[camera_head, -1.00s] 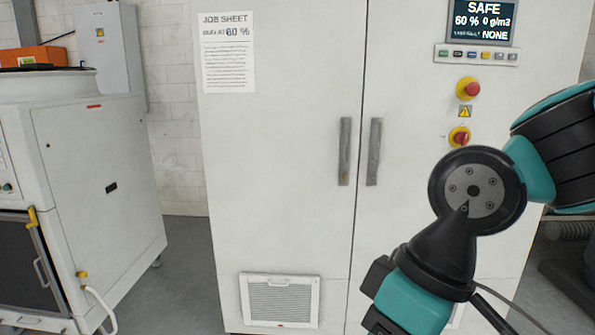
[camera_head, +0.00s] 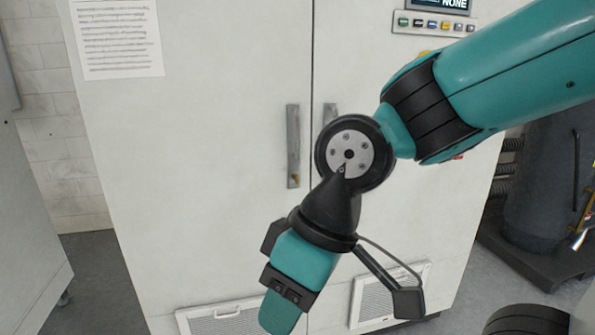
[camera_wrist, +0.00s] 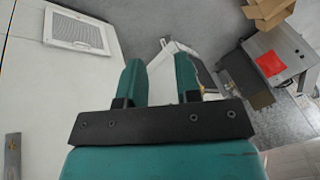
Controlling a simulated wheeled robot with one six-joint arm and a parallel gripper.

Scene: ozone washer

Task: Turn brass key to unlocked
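I cannot make out a brass key in either current view. The white two-door cabinet (camera_head: 210,180) carries a row of buttons (camera_head: 434,22) under a partly cropped screen (camera_head: 440,4). My arm covers most of the panel area below the buttons, with only slivers of yellow and red showing at its edges. My gripper (camera_wrist: 158,62) points downward in front of the cabinet's lower part. Its two teal fingers are apart with nothing between them in the wrist view. In the head view, the gripper (camera_head: 281,308) shows near the bottom edge.
Two grey door handles (camera_head: 293,146) stand mid-cabinet, the right one partly behind my arm. Vent grilles (camera_head: 228,318) sit low on the doors. A dark tank (camera_head: 545,180) stands at right. Cardboard boxes (camera_wrist: 268,12) and a metal unit with a red patch (camera_wrist: 268,64) show in the wrist view.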

